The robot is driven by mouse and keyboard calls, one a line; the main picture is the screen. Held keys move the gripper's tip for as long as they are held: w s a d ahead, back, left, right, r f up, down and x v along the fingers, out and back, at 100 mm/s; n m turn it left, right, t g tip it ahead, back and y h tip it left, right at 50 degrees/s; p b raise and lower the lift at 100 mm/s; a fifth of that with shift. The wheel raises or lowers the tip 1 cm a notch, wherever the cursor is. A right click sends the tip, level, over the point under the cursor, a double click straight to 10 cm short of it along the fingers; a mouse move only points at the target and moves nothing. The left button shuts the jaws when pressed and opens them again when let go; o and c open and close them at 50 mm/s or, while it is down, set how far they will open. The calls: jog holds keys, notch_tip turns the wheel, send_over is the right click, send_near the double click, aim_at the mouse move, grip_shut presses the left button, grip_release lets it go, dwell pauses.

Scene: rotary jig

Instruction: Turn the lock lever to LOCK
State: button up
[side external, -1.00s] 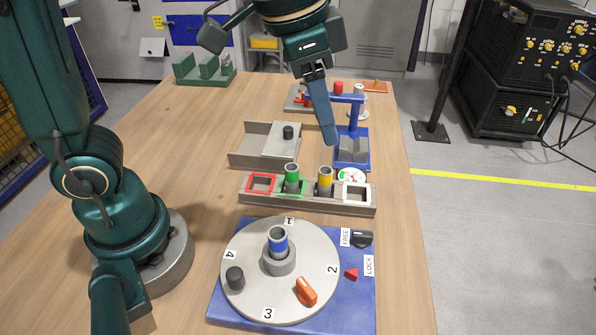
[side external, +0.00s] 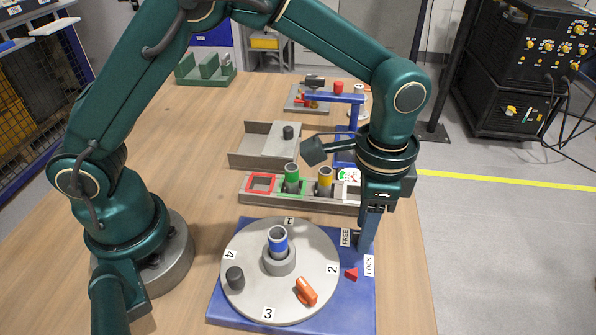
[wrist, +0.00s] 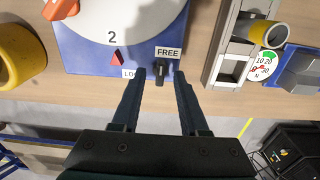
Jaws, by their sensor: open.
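The black lock lever (wrist: 160,77) shows in the wrist view beside the FREE label (wrist: 168,52), between the tips of my gripper's fingers. My gripper (wrist: 160,73) is open, with one finger on each side of the lever; I cannot tell whether either touches it. In the side view my gripper (side external: 363,246) points down at the right edge of the blue base (side external: 225,312) and hides the lever. The LOCK label (side external: 369,265) is just in front of it, partly covered by a finger in the wrist view.
The grey round table (side external: 250,300) carries a blue-ringed cylinder (side external: 278,242), a black knob (side external: 235,278) and an orange handle (side external: 306,291). Its number 2 faces a red triangle (side external: 351,274). A rack (side external: 300,202) with green and yellow cylinders stands behind.

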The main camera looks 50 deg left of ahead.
jog(key=shift+f, duration=0.4)
grip_shut()
